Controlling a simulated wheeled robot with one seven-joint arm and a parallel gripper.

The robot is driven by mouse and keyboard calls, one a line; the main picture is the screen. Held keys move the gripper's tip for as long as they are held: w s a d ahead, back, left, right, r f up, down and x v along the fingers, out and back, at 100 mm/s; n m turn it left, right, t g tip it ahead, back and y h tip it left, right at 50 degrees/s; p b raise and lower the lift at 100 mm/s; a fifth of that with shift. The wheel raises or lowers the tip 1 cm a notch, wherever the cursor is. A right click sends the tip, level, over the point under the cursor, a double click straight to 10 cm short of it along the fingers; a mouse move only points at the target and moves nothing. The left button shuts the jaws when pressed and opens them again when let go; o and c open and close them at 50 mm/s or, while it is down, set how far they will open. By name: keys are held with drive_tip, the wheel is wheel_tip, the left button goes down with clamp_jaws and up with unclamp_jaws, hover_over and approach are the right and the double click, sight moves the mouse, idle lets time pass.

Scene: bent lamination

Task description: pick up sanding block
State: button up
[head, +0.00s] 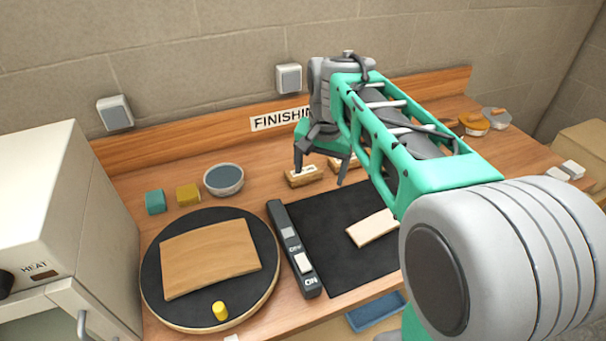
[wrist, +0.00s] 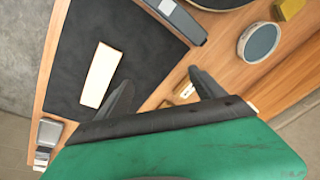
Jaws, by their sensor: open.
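My gripper (head: 320,177) is open and empty, pointing down near the back of the bench. A small wooden block (head: 303,178) with a pale label on top lies at its left finger; I take it as the sanding block, though its label is too small to read. A similar block (head: 340,163) sits just behind, partly hidden by the right finger. In the wrist view, my gripper (wrist: 162,80) has a labelled block (wrist: 185,93) beside its right finger, partly hidden by the finger and green housing. I cannot tell whether a finger touches it.
A black mat (head: 330,250) with a pale strip (head: 372,228) lies in front, beside a dark switch bar (head: 294,250). A round turntable (head: 160,305) holds a bent wooden sheet (head: 210,258).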

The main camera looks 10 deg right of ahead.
drive_tip(key=w+f+m+g, duration=0.1)
drive_tip(key=w+m, duration=0.1)
drive_tip(key=w, duration=0.4)
drive_tip(key=w+f+m, duration=0.2)
drive_tip(key=w+m, duration=0.1)
drive_tip(key=w, duration=0.3)
drive_tip(key=m+g, duration=0.1)
drive_tip(key=m, duration=0.3)
hover_over(304, 171)
wheel_tip(304, 171, down, 6)
drive_tip(key=shift+f, duration=0.15)
drive_tip(key=shift+w+f, duration=0.2)
drive_tip(key=shift+f, duration=0.1)
wheel_tip(304, 171, down, 8)
drive_tip(key=shift+s+r+p, duration=0.1)
drive_tip(key=shift+r+p, duration=0.05)
drive_tip(key=shift+p, duration=0.3)
drive_tip(key=c, duration=1.5)
drive_tip(key=shift+r, duration=0.1)
